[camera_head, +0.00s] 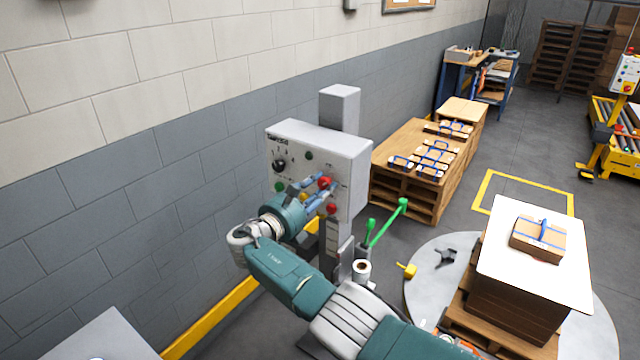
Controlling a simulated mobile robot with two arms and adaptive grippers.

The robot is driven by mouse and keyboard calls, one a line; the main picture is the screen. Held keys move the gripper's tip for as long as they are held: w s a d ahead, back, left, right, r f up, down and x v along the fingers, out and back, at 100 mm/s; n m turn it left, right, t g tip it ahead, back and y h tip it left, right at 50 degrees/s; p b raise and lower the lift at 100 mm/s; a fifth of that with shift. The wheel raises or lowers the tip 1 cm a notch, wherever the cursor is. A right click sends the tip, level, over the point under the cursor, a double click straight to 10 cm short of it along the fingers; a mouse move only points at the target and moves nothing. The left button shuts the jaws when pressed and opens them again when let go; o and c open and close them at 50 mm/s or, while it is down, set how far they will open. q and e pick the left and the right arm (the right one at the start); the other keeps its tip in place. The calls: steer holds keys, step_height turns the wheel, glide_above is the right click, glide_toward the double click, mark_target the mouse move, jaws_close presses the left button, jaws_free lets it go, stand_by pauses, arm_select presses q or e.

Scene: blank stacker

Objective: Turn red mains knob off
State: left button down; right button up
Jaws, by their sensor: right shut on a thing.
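A grey control box (345,160) on a post faces left in the head view. Its front panel carries a black knob (279,166), green buttons and red controls. The red knob (324,183) is on the right part of the panel. My right gripper (322,190) is at the panel, its bluish fingers shut around the red knob. The fingers and wrist hide part of the panel's lower middle. Another red control (332,209) sits just below the fingers. My left gripper is not in view.
A brick wall runs close along the left. A round turntable (425,262) bears a pallet stack with a white sheet (507,243). Wooden pallets with boxes (405,195) stand behind.

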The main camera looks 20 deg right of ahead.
steer(key=n+p, duration=0.1)
steer(key=n, duration=0.3)
steer(key=shift+r+n, duration=0.1)
steer(key=shift+n, duration=0.2)
steer(key=shift+d+n, duration=0.1)
steer(key=shift+n, duration=2.1)
steer(key=o, duration=1.2)
steer(key=shift+c, duration=0.2)
steer(key=shift+w, duration=0.1)
